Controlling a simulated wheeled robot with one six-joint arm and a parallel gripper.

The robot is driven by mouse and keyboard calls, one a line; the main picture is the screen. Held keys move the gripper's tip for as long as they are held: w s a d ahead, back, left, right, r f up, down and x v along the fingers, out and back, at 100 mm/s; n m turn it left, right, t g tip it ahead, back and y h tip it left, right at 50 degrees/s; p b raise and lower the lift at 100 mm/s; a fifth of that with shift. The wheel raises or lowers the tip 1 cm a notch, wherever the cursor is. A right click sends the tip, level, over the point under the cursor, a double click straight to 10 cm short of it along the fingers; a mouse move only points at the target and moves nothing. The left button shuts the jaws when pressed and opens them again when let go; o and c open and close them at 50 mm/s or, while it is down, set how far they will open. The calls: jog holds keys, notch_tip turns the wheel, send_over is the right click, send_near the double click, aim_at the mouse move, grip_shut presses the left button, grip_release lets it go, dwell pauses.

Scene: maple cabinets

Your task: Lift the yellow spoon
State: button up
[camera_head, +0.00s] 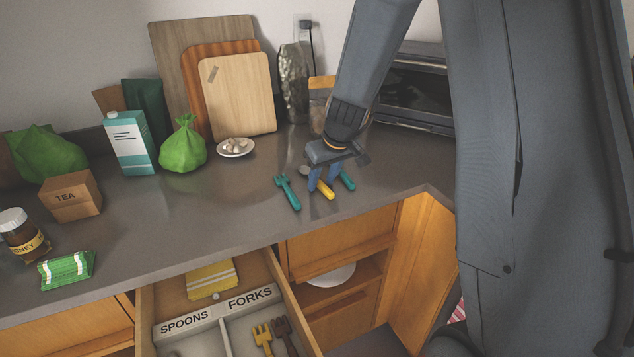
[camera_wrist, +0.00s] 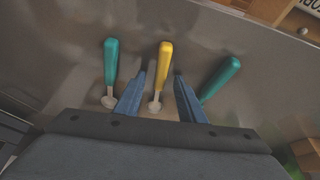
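The yellow spoon (camera_head: 326,190) lies on the grey counter, with its handle toward the front edge. In the wrist view, the yellow spoon (camera_wrist: 165,62) lies between the two blue fingers of my gripper (camera_wrist: 160,78), its metal bowl nearer my palm. My gripper (camera_head: 322,181) is open and low over the counter, one finger on each side of the spoon. I cannot tell whether either finger touches it. A teal-handled spoon (camera_wrist: 111,62) lies to its left in the wrist view. Another teal-handled utensil (camera_wrist: 220,78) lies to the right, its head hidden by a finger.
An open drawer (camera_head: 173,326) below has compartments labelled SPOONS and FORKS, with forks inside. A plate of small items (camera_head: 236,147), a green bag (camera_head: 183,146) and a carton (camera_head: 129,143) stand behind to the left. A toaster oven (camera_head: 414,90) stands at the back right.

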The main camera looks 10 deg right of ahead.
aim_at(322, 184)
grip_shut()
dwell(0.3)
notch_tip(322, 184, up, 21)
dwell(1.0)
